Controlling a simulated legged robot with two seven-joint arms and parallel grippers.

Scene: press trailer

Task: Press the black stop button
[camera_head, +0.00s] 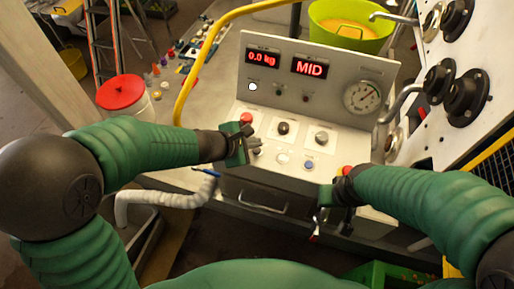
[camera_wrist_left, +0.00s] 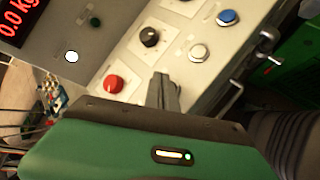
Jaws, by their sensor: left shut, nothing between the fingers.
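My left gripper (camera_head: 257,146) is shut and empty, with its fingers over the left part of the sloping control panel (camera_head: 262,122). In the left wrist view its closed fingers (camera_wrist_left: 163,88) are between a red button (camera_wrist_left: 113,84) and a silver-white button (camera_wrist_left: 197,52). A black round control (camera_wrist_left: 149,36) is beyond the fingertips; it also shows in the head view (camera_head: 283,128). A small dark shape is at the fingertips in the head view; I cannot tell whether it is another button. Contact is unclear. My right gripper (camera_head: 326,205) is at the panel's front right, its fingers unclear.
The displays read 0.0 kg (camera_head: 263,58) and MID (camera_head: 309,68), beside a round gauge (camera_head: 362,97). A drawer handle (camera_head: 263,203) and a white pipe (camera_head: 160,200) are below.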

